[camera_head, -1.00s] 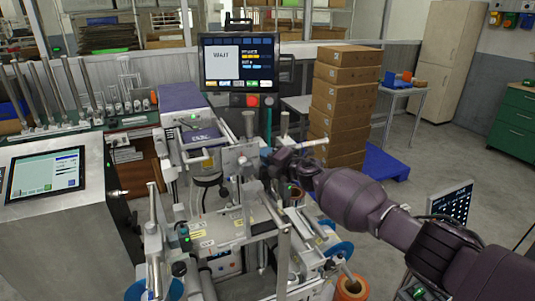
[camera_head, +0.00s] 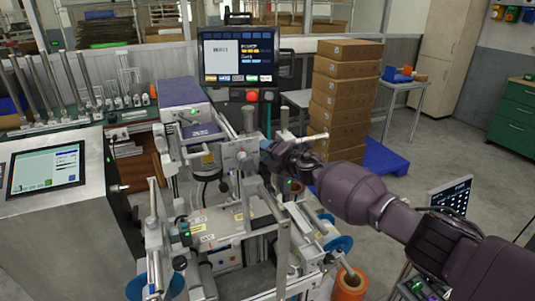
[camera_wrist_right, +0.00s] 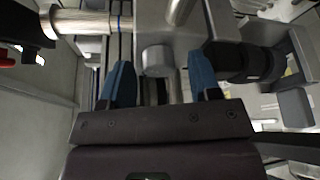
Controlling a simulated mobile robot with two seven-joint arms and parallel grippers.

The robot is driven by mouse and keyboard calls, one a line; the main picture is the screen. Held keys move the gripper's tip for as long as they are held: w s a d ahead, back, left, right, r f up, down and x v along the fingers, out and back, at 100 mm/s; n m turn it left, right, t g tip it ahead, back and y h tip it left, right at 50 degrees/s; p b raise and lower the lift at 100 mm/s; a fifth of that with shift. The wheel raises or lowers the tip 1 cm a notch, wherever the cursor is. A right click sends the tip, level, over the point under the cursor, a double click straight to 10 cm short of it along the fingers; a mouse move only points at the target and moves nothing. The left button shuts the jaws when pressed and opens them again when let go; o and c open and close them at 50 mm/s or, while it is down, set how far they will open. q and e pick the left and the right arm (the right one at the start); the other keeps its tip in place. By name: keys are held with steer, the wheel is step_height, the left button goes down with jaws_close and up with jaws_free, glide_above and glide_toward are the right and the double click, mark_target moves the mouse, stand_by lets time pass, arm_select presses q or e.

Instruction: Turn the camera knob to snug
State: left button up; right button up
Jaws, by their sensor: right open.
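A grey cylindrical knob (camera_wrist_right: 157,60) shows at the middle of the right wrist view, under a grey metal block (camera_wrist_right: 155,25). It looks like the camera knob. My right gripper (camera_wrist_right: 162,78) is open, with one blue fingertip on each side of the knob's lower end; I cannot tell whether they touch it. A black cylindrical part (camera_wrist_right: 252,64), perhaps the camera, sits to the right of the fingers. In the head view my right gripper (camera_head: 268,148) reaches in from the right to the upper part of the machine (camera_head: 215,222), and the knob cannot be made out there. My left gripper is not in view.
A monitor (camera_head: 238,61) stands behind the machine. A light rod (camera_wrist_right: 85,22) runs close to the fingers in the right wrist view. A touchscreen cabinet (camera_head: 60,220) is at the left.

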steer(key=shift+d+r, duration=0.1)
steer(key=v, duration=1)
steer(key=shift+s+d, duration=0.2)
steer(key=shift+s, duration=0.1)
stand_by(0.3)
